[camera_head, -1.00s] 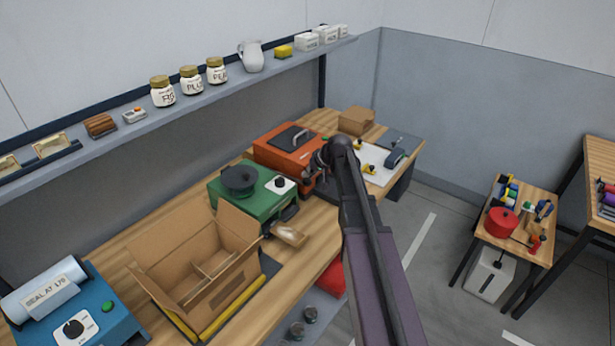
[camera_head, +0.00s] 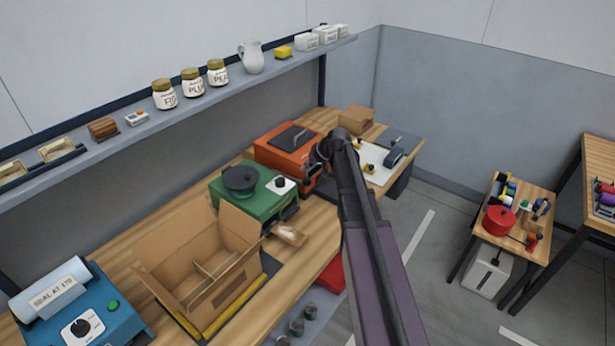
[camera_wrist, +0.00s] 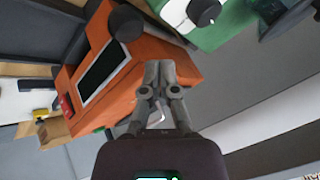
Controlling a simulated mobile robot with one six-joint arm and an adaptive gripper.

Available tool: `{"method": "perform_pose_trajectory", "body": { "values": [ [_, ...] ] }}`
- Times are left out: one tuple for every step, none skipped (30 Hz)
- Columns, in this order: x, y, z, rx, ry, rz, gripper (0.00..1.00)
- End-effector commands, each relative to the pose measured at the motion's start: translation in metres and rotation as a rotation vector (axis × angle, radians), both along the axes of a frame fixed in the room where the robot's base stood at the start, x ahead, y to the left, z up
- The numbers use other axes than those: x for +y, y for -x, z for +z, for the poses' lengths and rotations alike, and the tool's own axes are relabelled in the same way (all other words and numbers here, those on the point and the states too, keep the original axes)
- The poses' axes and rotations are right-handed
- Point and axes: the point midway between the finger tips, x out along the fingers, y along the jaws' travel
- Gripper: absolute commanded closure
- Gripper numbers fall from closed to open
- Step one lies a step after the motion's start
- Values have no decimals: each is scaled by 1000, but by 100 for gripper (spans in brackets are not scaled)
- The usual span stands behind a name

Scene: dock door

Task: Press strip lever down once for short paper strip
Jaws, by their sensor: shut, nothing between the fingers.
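The orange machine (camera_head: 287,153) stands on the wooden bench, with a dark plate and handle on top. In the wrist view the orange machine (camera_wrist: 188,68) shows a dark panel and a black round knob (camera_wrist: 126,22) at its edge. I cannot tell whether this knob belongs to the strip lever. No paper strip can be made out. My gripper (camera_wrist: 160,68) is shut and empty, its fingertips in front of the orange body, below the knob in the picture. I cannot tell whether they touch it. In the head view my arm hides most of the gripper.
The green machine (camera_head: 255,200) stands left of the orange one. An open cardboard box (camera_head: 168,262) and a blue sealer (camera_head: 92,318) are nearer. A white board (camera_head: 378,172) and small carton (camera_head: 356,119) lie beyond. A shelf (camera_head: 215,97) runs above the bench.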

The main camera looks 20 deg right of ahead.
Motion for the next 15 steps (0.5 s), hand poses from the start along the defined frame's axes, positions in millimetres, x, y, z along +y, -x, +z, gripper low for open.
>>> {"method": "perform_pose_trajectory", "body": {
  "values": [
    [0,-1,8,0,0,0,100],
    [1,-1,10,0,0,0,100],
    [1,-1,12,0,0,0,100],
    [1,-2,15,0,0,0,100],
    [1,-2,17,0,0,0,100],
    [1,-2,19,0,0,0,100],
    [2,-2,22,0,0,0,100],
    [2,-3,24,0,0,0,100],
    [2,-3,26,0,0,0,100],
    [2,-3,28,0,0,0,100],
    [2,-3,30,0,0,0,100],
    [2,-4,31,0,0,0,100],
    [3,-4,32,0,0,0,100],
    [3,-4,33,0,0,0,100],
    [3,-4,33,0,0,0,100]
  ]
}}
